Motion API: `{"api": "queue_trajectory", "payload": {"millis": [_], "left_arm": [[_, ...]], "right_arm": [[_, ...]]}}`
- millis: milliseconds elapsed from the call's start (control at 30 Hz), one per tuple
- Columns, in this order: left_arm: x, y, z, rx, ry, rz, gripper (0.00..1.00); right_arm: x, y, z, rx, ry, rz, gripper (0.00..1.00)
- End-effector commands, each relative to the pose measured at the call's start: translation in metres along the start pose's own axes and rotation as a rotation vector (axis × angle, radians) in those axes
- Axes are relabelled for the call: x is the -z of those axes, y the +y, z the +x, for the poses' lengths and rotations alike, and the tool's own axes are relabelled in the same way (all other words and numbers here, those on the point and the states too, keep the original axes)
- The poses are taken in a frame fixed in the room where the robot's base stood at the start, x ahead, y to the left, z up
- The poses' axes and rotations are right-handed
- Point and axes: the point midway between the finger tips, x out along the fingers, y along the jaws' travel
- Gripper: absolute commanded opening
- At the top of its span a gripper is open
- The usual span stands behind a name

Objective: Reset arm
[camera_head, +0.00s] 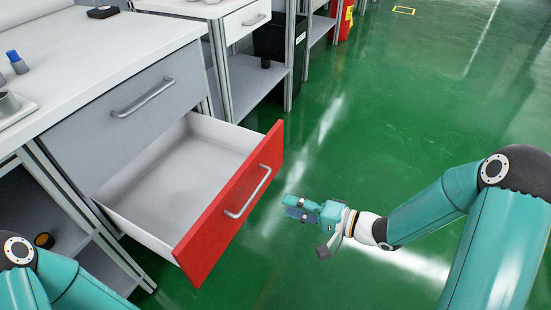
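My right gripper (304,209) is at the centre right, over the green floor. It is apart from the red drawer front (230,208), a little to the right of its handle (248,192). Its fingers look small and are seen nearly from the side, so I cannot tell whether they are open or shut. I see nothing clearly held in them. My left arm shows only in the lower left corner, and its gripper is out of the picture.
The drawer (180,170) is pulled out and looks empty. A closed grey drawer (128,118) sits above it under the white worktop (90,50). A black bin (272,50) stands by the farther bench. The green floor (400,120) on the right is clear.

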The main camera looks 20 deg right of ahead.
Motion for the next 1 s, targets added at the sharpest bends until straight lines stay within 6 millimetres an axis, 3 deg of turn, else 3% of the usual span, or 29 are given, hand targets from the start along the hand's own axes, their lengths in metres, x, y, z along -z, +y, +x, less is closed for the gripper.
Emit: {"api": "queue_trajectory", "payload": {"millis": [167,267,333,467,533,633,733,833,1000], "left_arm": [[0.000,0.000,0.000,0.000,0.000,0.000,0.40],[0.000,0.000,0.000,0.000,0.000,0.000,0.40],[0.000,0.000,0.000,0.000,0.000,0.000,0.40],[0.000,0.000,0.000,0.000,0.000,0.000,0.40],[0.000,0.000,0.000,0.000,0.000,0.000,0.40],[0.000,0.000,0.000,0.000,0.000,0.000,0.40],[0.000,0.000,0.000,0.000,0.000,0.000,0.40],[0.000,0.000,0.000,0.000,0.000,0.000,0.40],[0.000,0.000,0.000,0.000,0.000,0.000,0.40]], "right_arm": [[-0.004,-0.001,0.004,0.002,-0.012,-0.002,0.37],[-0.022,0.003,0.017,0.000,-0.062,0.012,0.37],[-0.044,0.013,0.033,-0.012,-0.104,0.062,0.37],[-0.067,0.063,0.059,-0.161,-0.054,0.153,0.37],[-0.079,0.100,0.062,-0.292,-0.023,0.130,0.37],[-0.100,0.155,0.051,-0.512,-0.021,0.056,0.37],[-0.122,0.200,0.027,-0.721,-0.075,-0.031,0.37],[-0.138,0.227,0.002,-0.865,-0.154,-0.103,0.37],[-0.154,0.245,-0.029,-0.990,-0.296,-0.210,0.37]]}}
